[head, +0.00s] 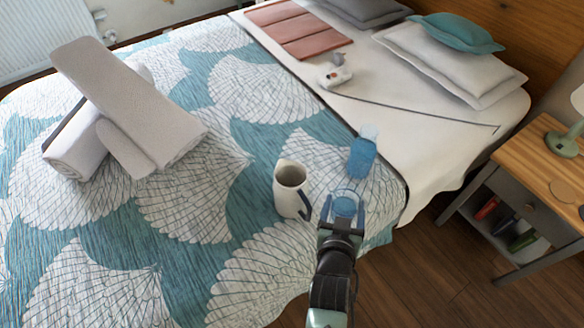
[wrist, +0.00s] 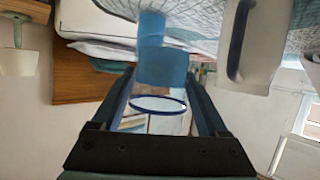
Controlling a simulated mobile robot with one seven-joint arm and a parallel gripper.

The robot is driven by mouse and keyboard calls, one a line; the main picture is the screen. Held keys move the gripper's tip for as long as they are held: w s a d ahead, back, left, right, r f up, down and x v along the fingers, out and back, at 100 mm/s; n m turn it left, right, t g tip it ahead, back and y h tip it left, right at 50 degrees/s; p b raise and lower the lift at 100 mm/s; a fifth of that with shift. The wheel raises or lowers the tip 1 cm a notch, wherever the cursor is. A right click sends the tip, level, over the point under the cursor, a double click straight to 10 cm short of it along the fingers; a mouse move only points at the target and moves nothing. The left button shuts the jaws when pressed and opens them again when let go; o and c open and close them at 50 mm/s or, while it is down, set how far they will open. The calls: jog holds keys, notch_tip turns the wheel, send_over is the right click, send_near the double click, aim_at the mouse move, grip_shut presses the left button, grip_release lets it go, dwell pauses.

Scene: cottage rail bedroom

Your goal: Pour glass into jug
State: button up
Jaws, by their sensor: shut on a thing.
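A cream jug (head: 291,190) with a dark handle stands upright on the bed, its open top facing up. It also shows at the upper right of the wrist view (wrist: 243,45). My gripper (head: 342,217) is right of the jug and slightly nearer, shut on a clear glass (head: 345,204) with a blue rim. In the wrist view the glass's rim (wrist: 158,104) sits between the two fingers. The glass is apart from the jug in the head view. Its contents cannot be made out.
Rolled towels (head: 130,110) lie at the left of the bed (head: 190,215). A nightstand (head: 545,165) stands at right.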

aim_at(343, 195)
jog(key=shift+w+d+r+p, duration=0.5)
jog(key=shift+w+d+p, duration=0.2)
jog(key=shift+w, duration=0.1)
jog(key=shift+w, duration=0.25)
jog(key=shift+w+a+f, duration=0.15)
jog(key=shift+w+f, duration=0.05)
jog(key=shift+f, duration=0.1)
jog(key=shift+w+p, duration=0.15)
jog(key=shift+p, duration=0.15)
jog(key=shift+w+a+f+n+p, duration=0.15)
jog(key=shift+w+a+p, duration=0.1)
jog(key=shift+w, duration=0.15)
jog(key=shift+w+a+f+n+p, duration=0.15)
jog(key=shift+w+p, duration=0.1)
jog(key=shift+w, duration=0.15)
jog(key=shift+w+a+y, duration=0.1)
jog(key=shift+w+y, duration=0.1)
jog(key=shift+y, duration=0.1)
jog(key=shift+w+a+f+n+t+y+p, duration=0.15)
jog(key=shift+w+a+f+y+p, duration=0.1)
jog(key=shift+w+p, duration=0.2)
jog(key=shift+w+a+f+n+t+y+p, duration=0.1)
jog(key=shift+w+a+f+n+y+p, duration=0.15)
jog(key=shift+w+p, duration=0.2)
jog(key=shift+w+a+f+n+t+y+p, duration=0.1)
jog(key=shift+w+a+p, duration=0.25)
jog(key=shift+w, duration=0.1)
jog(key=shift+w+f, duration=0.1)
